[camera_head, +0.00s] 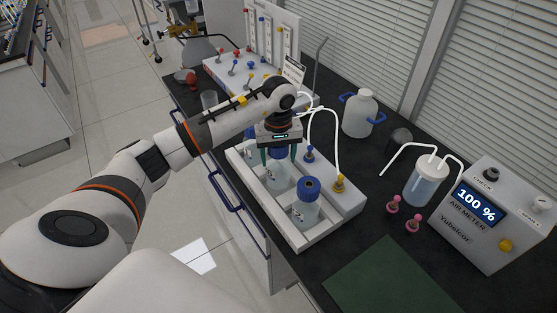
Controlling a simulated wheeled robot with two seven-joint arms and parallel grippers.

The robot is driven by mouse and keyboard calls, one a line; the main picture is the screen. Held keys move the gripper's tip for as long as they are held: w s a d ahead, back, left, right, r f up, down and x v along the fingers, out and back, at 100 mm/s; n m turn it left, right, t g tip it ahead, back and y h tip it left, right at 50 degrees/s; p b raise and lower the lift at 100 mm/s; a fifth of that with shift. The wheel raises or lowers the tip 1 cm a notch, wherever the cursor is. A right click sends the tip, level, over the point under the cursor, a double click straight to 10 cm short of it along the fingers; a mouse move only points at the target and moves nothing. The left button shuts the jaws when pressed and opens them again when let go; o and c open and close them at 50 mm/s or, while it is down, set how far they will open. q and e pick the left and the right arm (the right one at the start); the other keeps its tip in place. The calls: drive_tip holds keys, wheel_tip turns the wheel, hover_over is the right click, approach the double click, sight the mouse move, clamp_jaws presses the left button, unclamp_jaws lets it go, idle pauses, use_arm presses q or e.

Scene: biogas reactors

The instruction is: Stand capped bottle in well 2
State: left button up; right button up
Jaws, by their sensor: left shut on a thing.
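My left gripper (279,152) points down over the middle of the white reactor block (290,238). It is shut on a blue-capped glass bottle (276,176), whose cap is mostly hidden between the fingers. The bottle appears upright in or just above a well; I cannot tell whether its base rests on the bottom. A second blue-capped bottle (306,205) stands in the near well. Part of another blue cap shows behind the gripper in the far well. My right gripper is not in view.
Blue and yellow valves with white tubes stand along the block's right side. A green mat (385,280) lies in front. A valve panel (255,75) stands behind.

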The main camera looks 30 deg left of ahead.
use_arm(q)
wheel_tip(320, 180, down, 3)
drive_tip(key=shift+r+p, duration=0.2)
drive_tip(key=shift+p, duration=0.15)
drive_tip(key=shift+f, duration=0.15)
drive_tip(key=o, duration=1.6)
drive_tip(key=shift+s, duration=0.1)
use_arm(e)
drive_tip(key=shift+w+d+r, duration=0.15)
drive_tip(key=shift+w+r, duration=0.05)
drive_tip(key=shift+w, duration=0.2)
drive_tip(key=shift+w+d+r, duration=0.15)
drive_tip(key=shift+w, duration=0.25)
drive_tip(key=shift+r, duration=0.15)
use_arm(q)
wheel_tip(320, 180, up, 11)
drive_tip(key=b, duration=0.3)
drive_tip(key=shift+b, duration=0.35)
drive_tip(key=shift+r, duration=0.65)
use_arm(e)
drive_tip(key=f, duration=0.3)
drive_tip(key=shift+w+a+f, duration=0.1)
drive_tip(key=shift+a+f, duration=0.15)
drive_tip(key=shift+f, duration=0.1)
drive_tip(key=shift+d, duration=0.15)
